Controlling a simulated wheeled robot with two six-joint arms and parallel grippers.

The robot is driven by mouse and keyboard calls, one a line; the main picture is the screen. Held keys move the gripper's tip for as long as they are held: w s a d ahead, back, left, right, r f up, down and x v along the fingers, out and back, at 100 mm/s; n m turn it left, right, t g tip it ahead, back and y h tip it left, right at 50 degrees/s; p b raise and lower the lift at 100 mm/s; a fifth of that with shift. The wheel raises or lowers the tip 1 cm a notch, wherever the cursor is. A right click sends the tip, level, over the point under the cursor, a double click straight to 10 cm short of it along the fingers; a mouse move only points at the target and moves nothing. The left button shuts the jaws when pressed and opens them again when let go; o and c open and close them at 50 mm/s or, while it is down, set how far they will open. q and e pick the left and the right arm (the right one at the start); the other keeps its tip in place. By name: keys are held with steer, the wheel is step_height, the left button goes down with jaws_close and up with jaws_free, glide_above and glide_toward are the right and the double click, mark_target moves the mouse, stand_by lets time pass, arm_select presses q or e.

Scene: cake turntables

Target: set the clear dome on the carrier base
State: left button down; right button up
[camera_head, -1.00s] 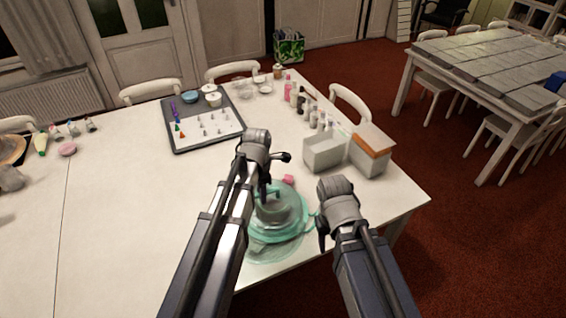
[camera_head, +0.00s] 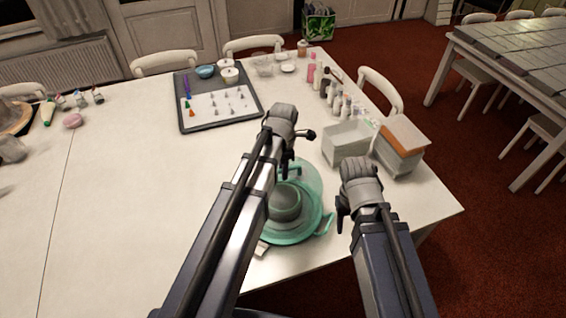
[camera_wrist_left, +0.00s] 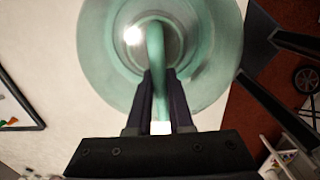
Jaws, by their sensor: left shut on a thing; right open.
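The clear dome (camera_head: 313,187) is a see-through green round cover with a handle on top. My left gripper (camera_head: 288,168) is shut on that handle. The left wrist view shows the fingers (camera_wrist_left: 160,92) on either side of the green handle, with the round dome (camera_wrist_left: 105,45) beyond. The teal carrier base (camera_head: 325,226) is on the table at its near right part, overlapping the dome in the head view. I cannot tell whether dome and base touch. A grey-green round form (camera_head: 284,205) shows through. My right gripper (camera_head: 341,212) is open and empty, right of the base.
A white open box (camera_head: 346,145) and a box with an orange band (camera_head: 401,145) stand beyond my right gripper. Several bottles (camera_head: 335,100) stand behind them. A dark-rimmed tray (camera_head: 218,100) lies further back.

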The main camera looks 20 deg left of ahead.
arm_select(q)
steer(key=shift+w+a+f, duration=0.1)
steer(key=shift+w+f, duration=0.1)
steer(key=shift+f, duration=0.35)
steer(key=shift+w+r, duration=0.1)
steer(key=shift+w, duration=0.1)
step_height(320, 180, up, 3)
steer(key=p, duration=0.3)
steer(key=shift+a+r, duration=0.15)
steer(key=shift+f+b, duration=3.1)
steer(key=shift+f, duration=0.05)
arm_select(e)
steer(key=shift+w+a+f, duration=0.1)
steer(key=shift+w+f, duration=0.1)
steer(key=shift+f, duration=0.75)
steer(key=shift+w+a+f, duration=0.1)
steer(key=shift+w+f, duration=0.1)
steer(key=shift+f, duration=0.75)
arm_select(q)
steer(key=shift+f+b, duration=0.55)
steer(key=shift+b, duration=0.05)
arm_select(e)
steer(key=shift+f, duration=0.55)
arm_select(q)
steer(key=c, duration=1.1)
jaws_free()
